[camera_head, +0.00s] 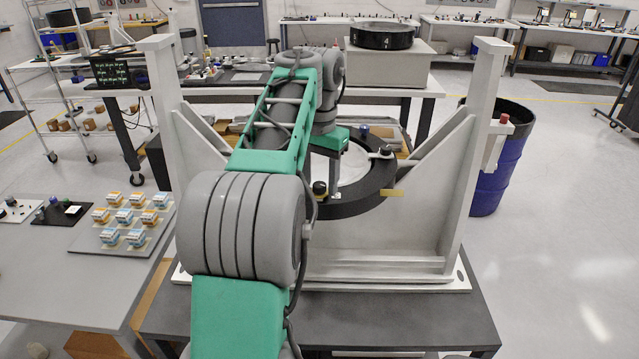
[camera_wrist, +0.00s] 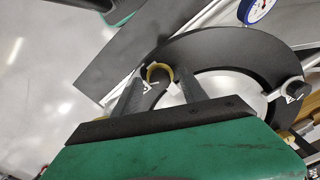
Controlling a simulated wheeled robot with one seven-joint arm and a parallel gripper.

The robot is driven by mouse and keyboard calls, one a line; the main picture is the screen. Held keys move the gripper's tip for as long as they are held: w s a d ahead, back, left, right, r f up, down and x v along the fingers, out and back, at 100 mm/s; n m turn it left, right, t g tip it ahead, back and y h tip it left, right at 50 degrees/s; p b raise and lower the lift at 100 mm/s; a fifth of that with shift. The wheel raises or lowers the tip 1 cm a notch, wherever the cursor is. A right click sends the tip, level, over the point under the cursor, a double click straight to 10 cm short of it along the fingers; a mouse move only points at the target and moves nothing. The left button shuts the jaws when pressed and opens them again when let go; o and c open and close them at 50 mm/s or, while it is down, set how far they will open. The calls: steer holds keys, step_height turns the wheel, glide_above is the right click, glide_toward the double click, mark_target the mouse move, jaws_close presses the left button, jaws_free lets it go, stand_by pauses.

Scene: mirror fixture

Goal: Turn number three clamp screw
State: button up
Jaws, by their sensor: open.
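In the wrist view, my gripper (camera_wrist: 160,77) is open, with its two grey fingers on either side of a dark clamp screw knob (camera_wrist: 157,75). A yellow band curves around the knob's far side, and a white mark shows beside it. I cannot tell whether the fingers touch the knob. A second dark knob (camera_wrist: 293,88) with a white mark sits at the right of the black ring (camera_wrist: 215,45). In the head view, dark knobs show at the ring's front left (camera_head: 319,187) and right (camera_head: 386,152). My arm hides part of the ring. No screw number is readable.
The pale fixture frame (camera_head: 482,140) has uprights and slanted braces on both sides of the ring. A blue-rimmed dial (camera_wrist: 257,9) is near the ring in the wrist view. A tray of small boxes (camera_head: 82,240) lies at left; a blue barrel (camera_head: 497,170) stands right.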

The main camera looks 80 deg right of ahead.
steer(key=shift+c, duration=0.5)
jaws_close()
steer(key=shift+m, duration=0.3)
steer(key=m, duration=0.4)
steer(key=shift+m, duration=0.3)
steer(key=m, duration=0.5)
steer(key=shift+m, duration=0.4)
